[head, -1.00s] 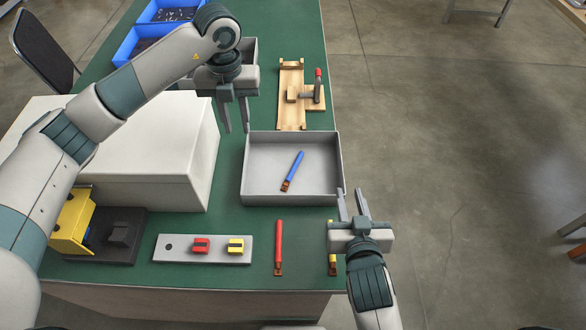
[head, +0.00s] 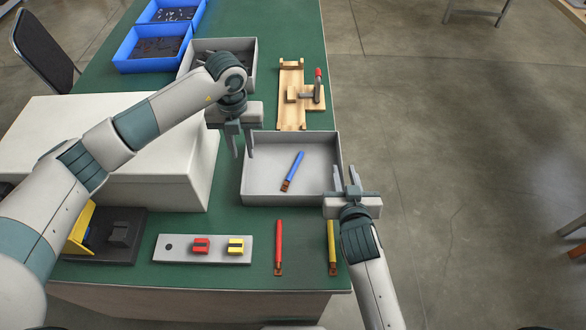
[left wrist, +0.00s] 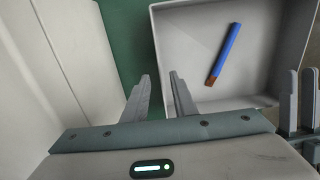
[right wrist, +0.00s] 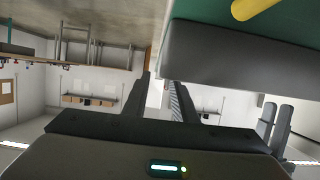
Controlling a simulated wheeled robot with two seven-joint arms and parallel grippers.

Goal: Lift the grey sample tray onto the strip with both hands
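My left gripper (head: 243,155) is open and points down at the tray's left wall. In the left wrist view its fingers (left wrist: 160,82) lie either side of that wall's line. My right gripper (head: 345,170) is open near the tray's right wall; its fingers also show in the right wrist view (right wrist: 162,90). Contact with the walls cannot be told. A flat grey strip (head: 220,258) carries red and yellow blocks.
A large white box (head: 150,160) is left. The table's right edge is close to the tray.

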